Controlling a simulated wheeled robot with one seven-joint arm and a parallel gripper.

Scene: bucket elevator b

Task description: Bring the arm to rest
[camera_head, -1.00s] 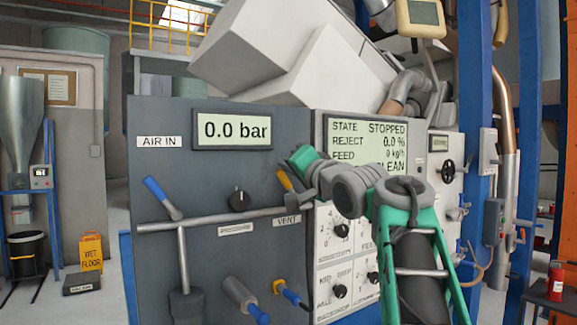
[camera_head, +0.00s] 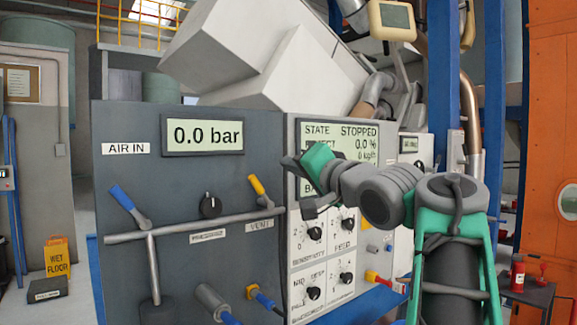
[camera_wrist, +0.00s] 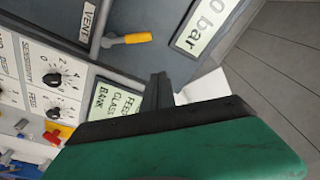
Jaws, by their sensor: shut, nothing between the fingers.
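My arm, green and grey, reaches up from the lower right in the head view and bends left. My gripper (camera_head: 308,202) is in front of the right part of the machine's panel, overlapping the left edge of the status display (camera_head: 352,140). It is shut and empty. In the wrist view my gripper (camera_wrist: 158,88) shows as dark fingers beyond the green housing, with the panel behind. The yellow-handled vent valve (camera_head: 258,190) is left of my gripper and apart from it; it also shows in the wrist view (camera_wrist: 128,39).
The grey panel holds a pressure display (camera_head: 202,134) reading 0.0 bar, a blue-handled valve (camera_head: 127,203) and a black knob (camera_head: 210,206). White dial panels (camera_head: 318,255) sit below my gripper. A blue column (camera_head: 440,85) and an orange structure (camera_head: 550,120) stand at right.

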